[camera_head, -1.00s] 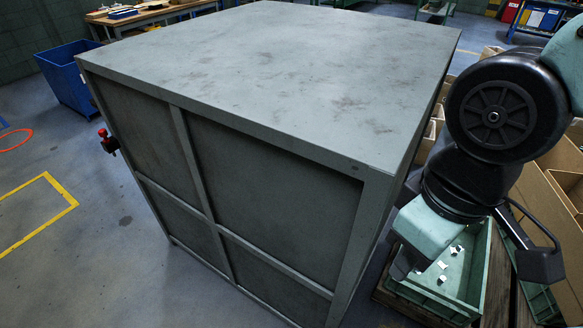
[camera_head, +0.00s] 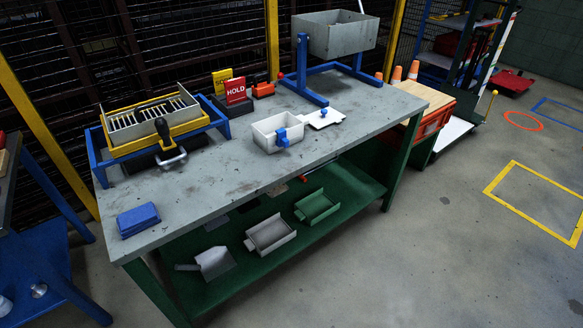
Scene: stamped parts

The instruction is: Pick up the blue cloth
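The blue cloth (camera_head: 138,220) is a small folded stack lying flat near the front left corner of the grey workbench top (camera_head: 220,196). Nothing lies on it and nothing touches its sides. My gripper and arm are not in this view, so their distance from the cloth cannot be seen.
A yellow rack with a dark-handled tool (camera_head: 163,130), a red HOLD sign (camera_head: 235,90), an open grey box (camera_head: 277,131) and a raised grey bin (camera_head: 334,36) stand on the bench. A green lower shelf (camera_head: 350,188) holds metal parts. Open floor (camera_head: 440,262) lies to the right.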

